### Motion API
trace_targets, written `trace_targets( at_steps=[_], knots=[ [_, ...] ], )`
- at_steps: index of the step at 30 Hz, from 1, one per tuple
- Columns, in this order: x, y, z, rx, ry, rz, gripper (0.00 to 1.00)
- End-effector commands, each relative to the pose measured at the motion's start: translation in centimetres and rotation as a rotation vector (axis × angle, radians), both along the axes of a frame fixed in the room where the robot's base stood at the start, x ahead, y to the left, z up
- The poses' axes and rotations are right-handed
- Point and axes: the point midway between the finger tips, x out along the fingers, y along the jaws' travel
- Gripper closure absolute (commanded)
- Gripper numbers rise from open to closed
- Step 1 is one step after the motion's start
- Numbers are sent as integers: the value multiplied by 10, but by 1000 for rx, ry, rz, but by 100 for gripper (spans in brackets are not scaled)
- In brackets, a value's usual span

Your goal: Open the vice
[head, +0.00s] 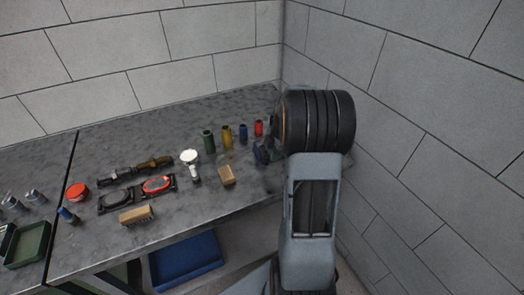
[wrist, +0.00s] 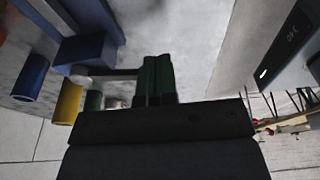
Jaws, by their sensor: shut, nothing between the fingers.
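The blue vice (head: 261,153) stands at the right end of the grey workbench, mostly hidden behind my arm. In the wrist view the blue vice body (wrist: 88,48) fills the upper left. A thin grey bar, seemingly its handle (wrist: 108,73), runs from beneath the blue body toward my fingers. My gripper (wrist: 157,78) shows as two dark green fingers pressed together, with nothing between them. The fingers are at the right end of the bar; I cannot tell whether they touch it. In the head view my fingers are hidden by the wrist.
Green, yellow, blue and red cylinders (head: 227,136) stand left of the vice. A blue bin (head: 186,260) is below. Block walls close off the back and right.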

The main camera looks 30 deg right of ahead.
Motion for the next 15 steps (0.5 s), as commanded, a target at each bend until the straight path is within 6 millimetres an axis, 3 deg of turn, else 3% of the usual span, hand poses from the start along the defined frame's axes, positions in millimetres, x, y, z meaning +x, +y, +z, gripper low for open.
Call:
trace_targets(
  at_steps=[15],
  knots=[
    [1, 19, 0, 4, 2, 3, 100]
  ],
)
